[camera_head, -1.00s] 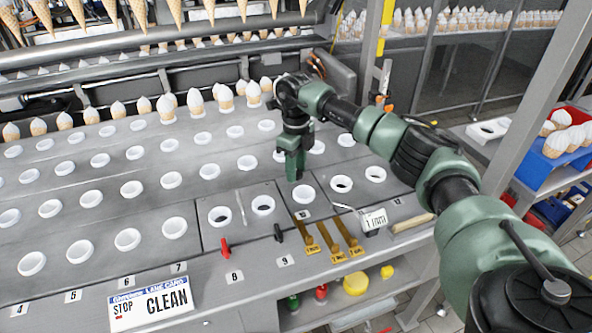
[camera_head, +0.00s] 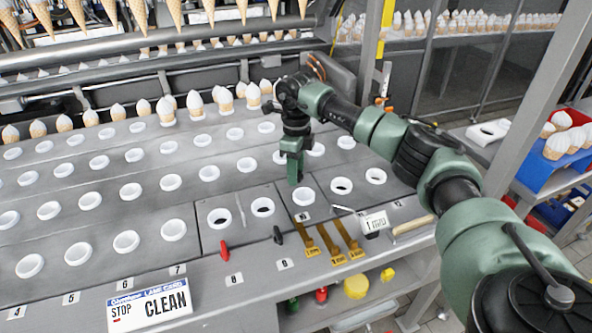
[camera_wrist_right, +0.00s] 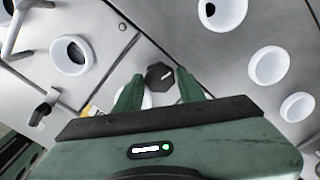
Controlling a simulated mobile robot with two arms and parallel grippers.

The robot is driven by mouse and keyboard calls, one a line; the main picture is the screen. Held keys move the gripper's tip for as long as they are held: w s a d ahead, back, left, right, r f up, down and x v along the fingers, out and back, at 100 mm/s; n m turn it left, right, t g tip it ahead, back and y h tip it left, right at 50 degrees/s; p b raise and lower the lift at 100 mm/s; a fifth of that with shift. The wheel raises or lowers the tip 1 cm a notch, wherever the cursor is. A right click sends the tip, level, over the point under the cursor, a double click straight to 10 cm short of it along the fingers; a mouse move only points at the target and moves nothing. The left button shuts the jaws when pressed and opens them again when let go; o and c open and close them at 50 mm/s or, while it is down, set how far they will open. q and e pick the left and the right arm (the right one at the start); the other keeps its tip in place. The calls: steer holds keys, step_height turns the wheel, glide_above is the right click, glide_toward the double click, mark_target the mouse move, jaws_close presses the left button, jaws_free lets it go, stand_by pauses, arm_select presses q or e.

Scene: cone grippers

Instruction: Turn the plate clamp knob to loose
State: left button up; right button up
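The clamp knob (camera_wrist_right: 154,77) is a dark, many-sided knob on the grey plate in the right wrist view, with a short white slanted mark on its top. My right gripper (camera_wrist_right: 159,73) is open, with one green finger on each side of the knob. A narrow gap seems to show beside the fingers; I cannot tell if either touches. In the head view my right gripper (camera_head: 295,181) points down at the plate, just behind a white ring (camera_head: 303,196), and the knob is hidden there. My left gripper is not in view.
Several white rings stand in rows on the grey plates (camera_head: 90,225). A red knob (camera_head: 223,250), a black knob (camera_head: 278,235), brass gauges (camera_head: 331,243) and a lane card (camera_head: 150,304) lie toward the front edge. Filled cones (camera_head: 195,104) stand behind.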

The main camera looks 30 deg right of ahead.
steer(key=shift+o, duration=1.2)
step_height(320, 180, up, 8)
steer(key=shift+f+b, duration=0.1)
steer(key=shift+b, duration=0.7)
